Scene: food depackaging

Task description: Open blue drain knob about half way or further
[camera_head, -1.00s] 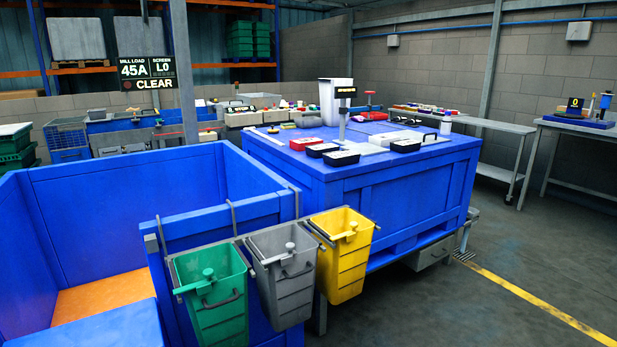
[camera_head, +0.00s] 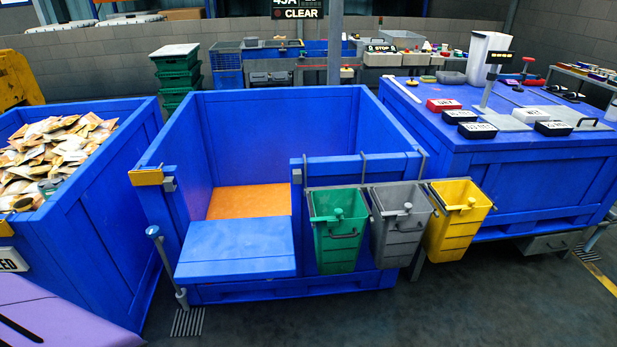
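Neither of my grippers is in view.
Green (camera_head: 336,240), grey (camera_head: 397,235) and yellow (camera_head: 455,225) buckets hang on the bin's front right. A blue crate (camera_head: 95,215) full of packets stands at left. A blue worktable (camera_head: 530,190) with small trays is at right. Dark floor is clear in front.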

